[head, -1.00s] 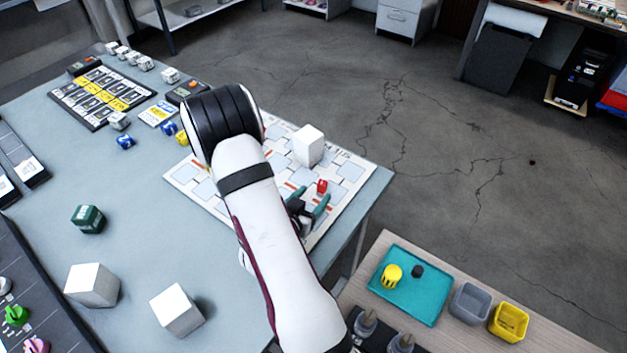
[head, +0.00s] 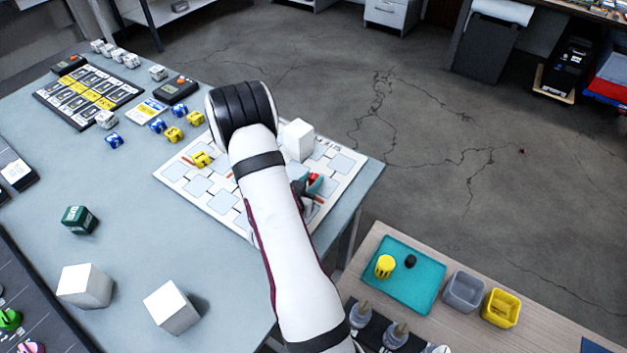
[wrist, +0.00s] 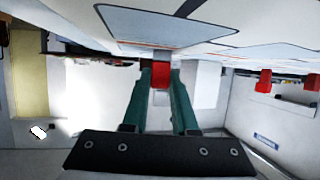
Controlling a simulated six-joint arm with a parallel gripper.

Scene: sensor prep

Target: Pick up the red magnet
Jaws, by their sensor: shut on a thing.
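The red magnet (head: 314,179) is at the right part of the white board with pale blue squares (head: 222,203). My gripper (head: 309,187) is at it, with its green fingers on either side. In the wrist view the red magnet (wrist: 161,74) sits between the two green fingertips (wrist: 160,78), and the fingers are shut on it. The board fills the top of that view, close to the magnet; I cannot tell whether they touch. My arm hides part of the board in the head view.
A white cube (head: 298,140) stands near the board's far edge. A yellow piece (head: 201,160) lies on its left part. Two white cubes (head: 84,286) (head: 171,307) and a green cube (head: 79,219) stand on the table. A teal tray (head: 425,283) is on the side bench.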

